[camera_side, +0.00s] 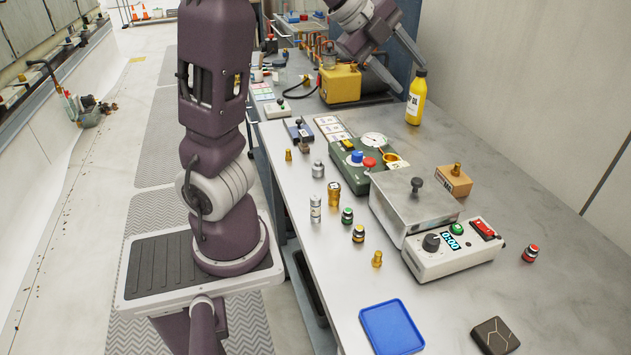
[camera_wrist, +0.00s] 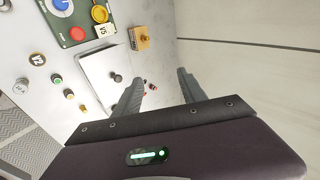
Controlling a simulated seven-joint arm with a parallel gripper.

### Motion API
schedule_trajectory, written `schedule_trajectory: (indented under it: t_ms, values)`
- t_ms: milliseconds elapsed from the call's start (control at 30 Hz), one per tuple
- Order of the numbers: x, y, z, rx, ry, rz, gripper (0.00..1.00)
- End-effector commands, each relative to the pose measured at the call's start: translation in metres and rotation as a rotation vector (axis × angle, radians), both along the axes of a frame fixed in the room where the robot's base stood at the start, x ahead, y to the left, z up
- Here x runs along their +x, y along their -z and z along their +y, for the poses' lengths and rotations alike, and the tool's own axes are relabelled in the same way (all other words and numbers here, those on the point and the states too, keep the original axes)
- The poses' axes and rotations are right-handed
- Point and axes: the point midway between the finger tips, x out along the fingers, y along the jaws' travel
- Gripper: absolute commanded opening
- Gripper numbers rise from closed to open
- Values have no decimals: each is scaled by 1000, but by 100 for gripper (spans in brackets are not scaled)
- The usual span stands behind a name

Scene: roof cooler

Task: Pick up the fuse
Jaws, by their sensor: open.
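A small upright pale cylinder with metal ends (camera_side: 315,208) stands near the bench's left edge in the side view and looks like the fuse, though I cannot be sure. It appears at the far left of the wrist view (camera_wrist: 20,86). A brass cylinder with a label (camera_side: 334,195) stands close by on its right. My gripper (camera_side: 413,78) is high at the back of the side view, well away from these parts. In the wrist view my gripper (camera_wrist: 160,77) is open, its fingers apart with nothing held. One finger hides part of the bench.
Green-, yellow- and brass-topped small parts stand near the cylinder. A grey metal box (camera_side: 412,208), a white control unit (camera_side: 452,254) and a green panel (camera_side: 347,181) stand to its right. A blue tray (camera_side: 391,328) lies at the front. A yellow bottle (camera_side: 416,98) stands at the back.

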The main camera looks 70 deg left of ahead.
Motion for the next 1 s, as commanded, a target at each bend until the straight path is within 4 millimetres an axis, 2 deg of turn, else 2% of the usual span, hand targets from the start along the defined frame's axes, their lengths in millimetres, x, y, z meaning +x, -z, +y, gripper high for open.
schedule_trajectory:
  t_ms: [100,167,267,367,400,633,1000]
  values:
    - [-46,15,0,79,86,237,49]
    - [-74,17,2,110,108,361,49]
    - [-121,10,3,149,113,563,49]
    - [-168,-8,1,178,81,759,49]
    - [-176,-2,0,172,77,788,49]
    - [-175,76,0,163,82,779,49]
    - [-176,167,2,164,70,781,49]
